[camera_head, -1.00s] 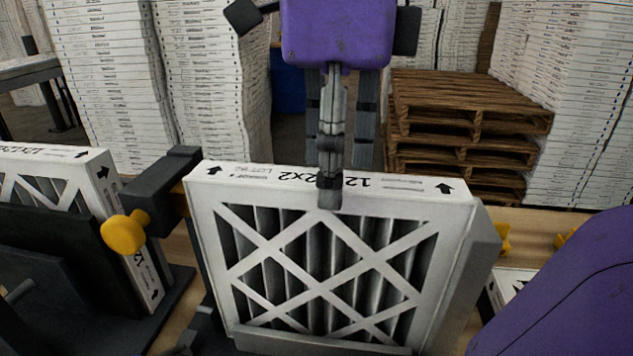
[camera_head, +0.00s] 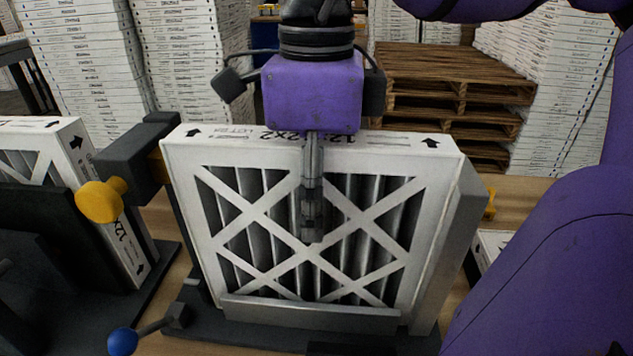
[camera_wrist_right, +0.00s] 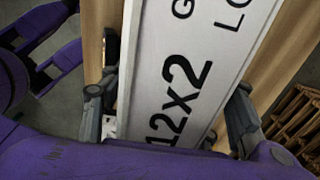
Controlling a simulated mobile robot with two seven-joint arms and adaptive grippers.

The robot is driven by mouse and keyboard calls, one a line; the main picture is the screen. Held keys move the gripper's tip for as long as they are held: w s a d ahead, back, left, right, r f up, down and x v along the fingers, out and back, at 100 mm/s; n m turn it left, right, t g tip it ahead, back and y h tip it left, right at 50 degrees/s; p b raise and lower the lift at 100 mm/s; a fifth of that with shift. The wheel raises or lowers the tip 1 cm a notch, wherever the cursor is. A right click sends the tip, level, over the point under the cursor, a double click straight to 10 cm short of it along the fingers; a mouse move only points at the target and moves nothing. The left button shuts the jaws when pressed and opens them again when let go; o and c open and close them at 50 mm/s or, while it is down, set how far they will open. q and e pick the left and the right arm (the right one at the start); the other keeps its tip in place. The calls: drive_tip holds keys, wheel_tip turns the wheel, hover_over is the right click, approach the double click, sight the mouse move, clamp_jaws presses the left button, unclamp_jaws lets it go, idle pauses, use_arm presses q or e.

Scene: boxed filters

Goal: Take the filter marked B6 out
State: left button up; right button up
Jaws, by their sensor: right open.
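A white-framed filter (camera_head: 205,260) with a pleated grey face and a diagonal lattice stands upright in a dark holder (camera_head: 250,325) in the head view. Its top edge reads "12x2"; I cannot read a B6 mark. My right gripper (camera_head: 312,220) is over the top middle, pointing down. One finger hangs in front of the lattice face; the other is hidden behind the filter. In the right wrist view the filter's top edge (camera_wrist_right: 190,75) lies between the open fingers (camera_wrist_right: 168,108). My left gripper is not in view.
A dark clamp with a yellow knob (camera_head: 100,202) stands at the filter's left corner. A blue-knobbed lever (camera_head: 123,341) is at the front left. Another filter (camera_head: 75,150) stands further left. Wooden pallets (camera_head: 450,75) and stacked white boxes (camera_head: 185,50) are behind.

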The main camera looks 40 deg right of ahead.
drive_tip(key=c, duration=1.3)
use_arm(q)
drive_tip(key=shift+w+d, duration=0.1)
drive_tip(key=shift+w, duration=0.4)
use_arm(e)
drive_tip(key=shift+c, duration=0.2)
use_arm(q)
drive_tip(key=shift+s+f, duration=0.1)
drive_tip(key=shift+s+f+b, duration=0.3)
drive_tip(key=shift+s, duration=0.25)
use_arm(e)
drive_tip(key=shift+w+a+r, duration=0.15)
drive_tip(key=shift+w+a, duration=0.05)
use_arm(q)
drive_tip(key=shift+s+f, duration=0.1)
